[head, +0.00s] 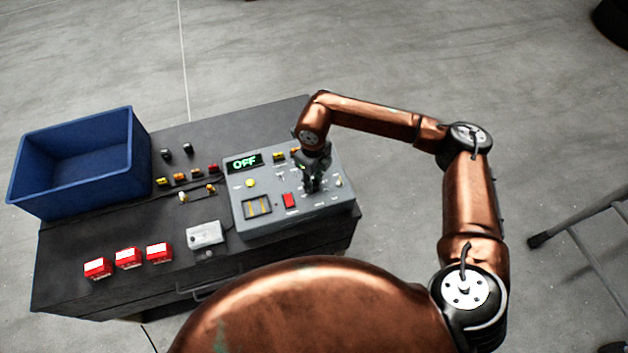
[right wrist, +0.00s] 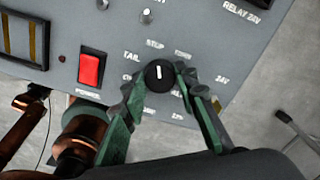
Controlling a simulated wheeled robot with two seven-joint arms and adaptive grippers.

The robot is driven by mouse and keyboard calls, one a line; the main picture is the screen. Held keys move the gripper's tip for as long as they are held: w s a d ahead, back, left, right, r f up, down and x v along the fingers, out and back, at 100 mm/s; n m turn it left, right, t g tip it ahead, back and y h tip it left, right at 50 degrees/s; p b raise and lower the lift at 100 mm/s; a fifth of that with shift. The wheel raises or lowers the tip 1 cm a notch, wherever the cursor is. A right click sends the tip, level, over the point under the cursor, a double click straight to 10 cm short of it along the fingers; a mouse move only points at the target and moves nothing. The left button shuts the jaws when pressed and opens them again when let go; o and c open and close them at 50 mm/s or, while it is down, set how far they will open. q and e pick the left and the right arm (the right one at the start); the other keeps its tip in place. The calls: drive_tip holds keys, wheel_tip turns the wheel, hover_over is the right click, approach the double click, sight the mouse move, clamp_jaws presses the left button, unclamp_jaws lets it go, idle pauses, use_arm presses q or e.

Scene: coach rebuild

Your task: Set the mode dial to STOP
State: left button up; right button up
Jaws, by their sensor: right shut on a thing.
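The mode dial (right wrist: 159,74) is a small black round knob with a white pointer line on the grey control panel (head: 263,222). Labels ring it in the right wrist view, with STOP just above it. The white line stands nearly upright in that view, toward the STOP label. My right gripper (right wrist: 157,80) is shut on the dial, one finger on each side. In the head view my right gripper (head: 313,180) hides the dial. The panel's green display (head: 244,161) reads OFF. My left gripper is not in view.
A red rocker switch (right wrist: 91,69) marked POWER sits left of the dial. A blue bin (head: 75,165), red-and-white boxes (head: 128,258), a light grey box (head: 204,235) and several small parts lie on the dark bench (head: 60,273). A metal frame stands at the right.

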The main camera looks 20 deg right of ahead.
drive_tip(key=o, duration=1.2)
drive_tip(key=shift+c, duration=0.2)
wheel_tip(320, 180, up, 12)
